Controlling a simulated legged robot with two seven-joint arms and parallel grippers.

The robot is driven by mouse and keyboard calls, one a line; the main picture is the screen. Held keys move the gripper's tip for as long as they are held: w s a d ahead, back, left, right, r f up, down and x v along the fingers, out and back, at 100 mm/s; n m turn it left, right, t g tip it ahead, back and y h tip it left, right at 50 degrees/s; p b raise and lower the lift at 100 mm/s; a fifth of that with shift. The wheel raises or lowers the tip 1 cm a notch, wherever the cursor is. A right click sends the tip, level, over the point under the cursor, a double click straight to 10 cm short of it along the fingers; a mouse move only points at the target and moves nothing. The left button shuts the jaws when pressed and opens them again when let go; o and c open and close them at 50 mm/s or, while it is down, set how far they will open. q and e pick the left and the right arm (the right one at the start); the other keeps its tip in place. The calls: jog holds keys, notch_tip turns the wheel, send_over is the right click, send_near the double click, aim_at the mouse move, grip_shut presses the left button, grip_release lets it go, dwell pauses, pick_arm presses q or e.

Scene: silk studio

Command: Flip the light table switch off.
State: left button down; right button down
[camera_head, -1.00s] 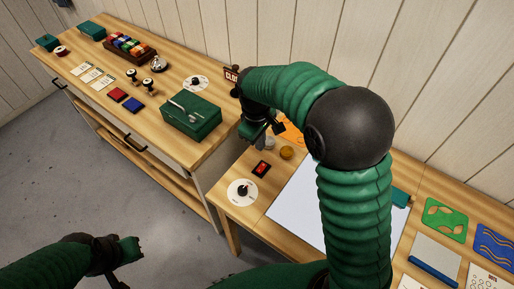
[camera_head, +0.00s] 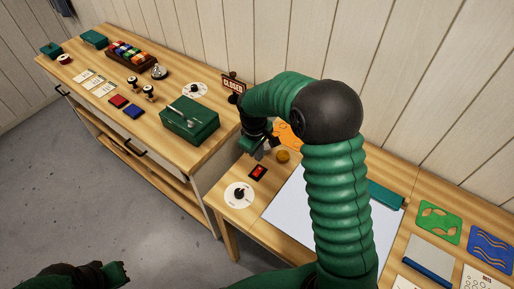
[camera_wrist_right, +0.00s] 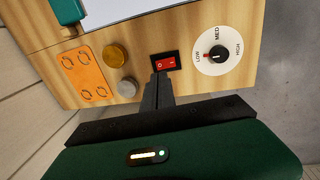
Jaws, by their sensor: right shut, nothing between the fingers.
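The light table switch (camera_head: 258,172) is a red rocker in a black frame on the wooden table, left of the white panel (camera_head: 283,208). In the right wrist view the switch (camera_wrist_right: 166,63) shows O and I marks. My right gripper (camera_head: 259,153) is behind the switch in the head view. In the right wrist view its shut, empty fingers (camera_wrist_right: 158,82) point at the switch, with tips close to its lower edge; I cannot tell whether they touch. My left gripper (camera_head: 112,273) is low at the left, partly cut off, away from the tables.
A dial (camera_wrist_right: 216,55) marked LOW, MED, HIGH sits beside the switch. A brass knob (camera_wrist_right: 114,55), a grey knob (camera_wrist_right: 128,87) and an orange card (camera_wrist_right: 82,75) lie on the other side. A green box (camera_head: 190,120) stands on the neighbouring bench.

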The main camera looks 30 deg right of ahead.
aim_at(258, 173)
jog(key=f, duration=0.6)
jog(key=shift+w+d+f, duration=0.3)
jog(key=shift+w+f, duration=0.05)
jog(key=shift+f, duration=0.05)
jog(key=shift+d+f, duration=0.1)
jog(key=shift+f, duration=0.4)
jog(key=shift+f, duration=0.15)
jog(key=shift+s, duration=0.1)
jog(key=shift+s+a+p, duration=0.3)
jog(key=shift+a+p, duration=0.1)
jog(key=shift+a, duration=0.4)
